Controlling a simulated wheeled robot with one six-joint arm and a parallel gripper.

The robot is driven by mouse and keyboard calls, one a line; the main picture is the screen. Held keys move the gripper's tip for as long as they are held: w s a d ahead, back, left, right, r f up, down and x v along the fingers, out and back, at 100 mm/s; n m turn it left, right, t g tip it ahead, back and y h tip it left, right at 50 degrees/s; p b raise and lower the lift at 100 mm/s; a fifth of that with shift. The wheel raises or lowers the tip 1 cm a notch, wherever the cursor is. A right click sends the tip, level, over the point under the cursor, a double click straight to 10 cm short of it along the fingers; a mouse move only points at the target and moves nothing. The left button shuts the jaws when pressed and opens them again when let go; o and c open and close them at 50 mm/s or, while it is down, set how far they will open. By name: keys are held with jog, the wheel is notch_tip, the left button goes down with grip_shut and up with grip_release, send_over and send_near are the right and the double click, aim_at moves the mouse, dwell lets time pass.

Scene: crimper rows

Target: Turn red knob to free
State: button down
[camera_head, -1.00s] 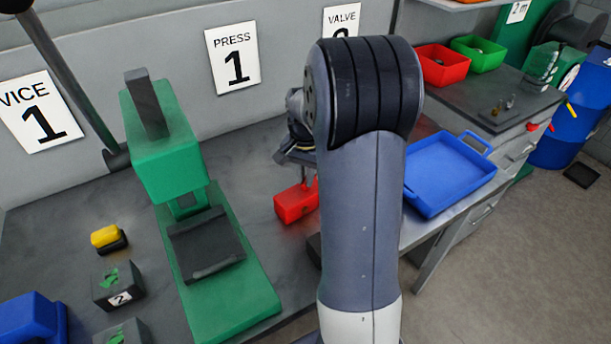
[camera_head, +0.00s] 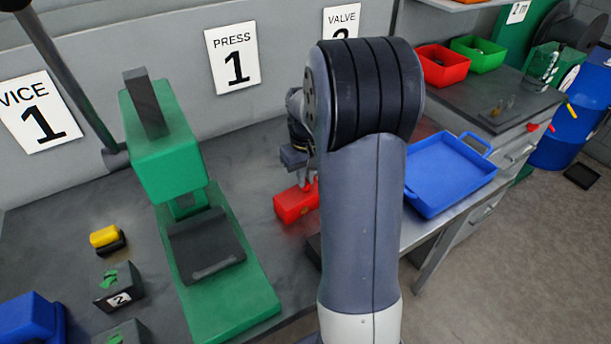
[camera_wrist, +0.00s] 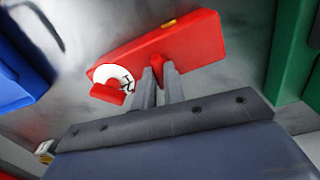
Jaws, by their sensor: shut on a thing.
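A red block-shaped unit (camera_wrist: 195,45) lies on the grey bench. It also shows in the head view (camera_head: 292,205), partly hidden behind my arm. In the wrist view, a white disc (camera_wrist: 103,73) with dark marks sits at its left end, with a red tab (camera_wrist: 107,94) beside it. My gripper (camera_wrist: 159,72) reaches the front side of the unit. Its two fingers are shut on a small red piece, the red knob (camera_wrist: 157,65), mostly hidden between them.
A green press (camera_head: 165,160) stands left of the red unit. A blue tray (camera_head: 445,175) lies to the right. Black blocks, one marked 2 (camera_head: 118,288), and a yellow-black piece (camera_head: 106,238) sit at the left. Bare bench lies between press and unit.

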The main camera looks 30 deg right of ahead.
jog(key=shift+n, duration=0.7)
jog(key=c, duration=1.5)
grip_release()
jog(key=shift+r, duration=0.15)
notch_tip(320, 180, up, 11)
jog(key=shift+f+b, duration=0.2)
jog(key=shift+b, duration=0.25)
